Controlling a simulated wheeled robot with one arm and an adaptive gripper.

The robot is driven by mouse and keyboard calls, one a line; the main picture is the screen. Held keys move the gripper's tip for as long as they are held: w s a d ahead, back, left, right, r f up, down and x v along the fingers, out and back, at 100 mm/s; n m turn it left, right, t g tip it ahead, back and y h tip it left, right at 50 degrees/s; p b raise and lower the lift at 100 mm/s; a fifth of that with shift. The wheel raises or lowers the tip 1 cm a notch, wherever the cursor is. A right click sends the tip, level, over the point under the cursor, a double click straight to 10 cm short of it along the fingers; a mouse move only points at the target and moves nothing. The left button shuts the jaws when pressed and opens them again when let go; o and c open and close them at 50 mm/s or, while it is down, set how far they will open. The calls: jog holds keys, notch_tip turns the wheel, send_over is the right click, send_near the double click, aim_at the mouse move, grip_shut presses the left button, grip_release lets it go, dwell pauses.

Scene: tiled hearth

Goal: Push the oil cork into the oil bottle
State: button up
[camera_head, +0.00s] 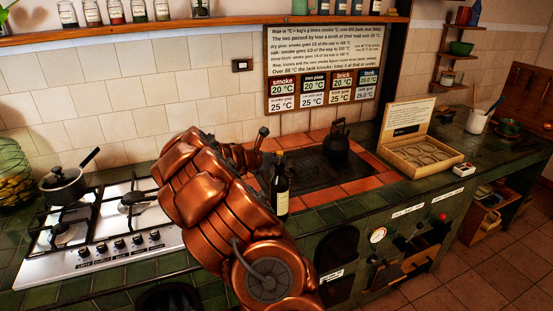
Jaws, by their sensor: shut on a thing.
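The oil bottle (281,190), dark with a pale label, stands upright at the front edge of the tiled hearth, just right of my copper arm. My gripper (257,157) is beyond the arm, near the bottle's neck and slightly left of it. The arm hides most of the gripper. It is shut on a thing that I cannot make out. The oil cork does not show clearly, and I cannot tell whether the gripper or the bottle's mouth touches it.
A black kettle (337,145) stands on the dark hearth plate behind the bottle. An open wooden case (420,150) is to the right. A white gas hob (100,235) with a dark saucepan (64,185) is to the left. A notice board (324,68) hangs behind.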

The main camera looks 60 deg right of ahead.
jog(key=shift+f+b, duration=0.5)
jog(key=shift+f, duration=0.3)
dwell(0.7)
jog(key=shift+r+p, duration=0.45)
jog(key=shift+f, duration=0.5)
dwell(1.9)
jog(key=shift+r, duration=0.25)
jog(key=shift+r, duration=0.25)
jog(key=shift+f, duration=0.2)
dwell(2.4)
jog(key=shift+r+p, duration=0.2)
jog(key=shift+p, duration=0.15)
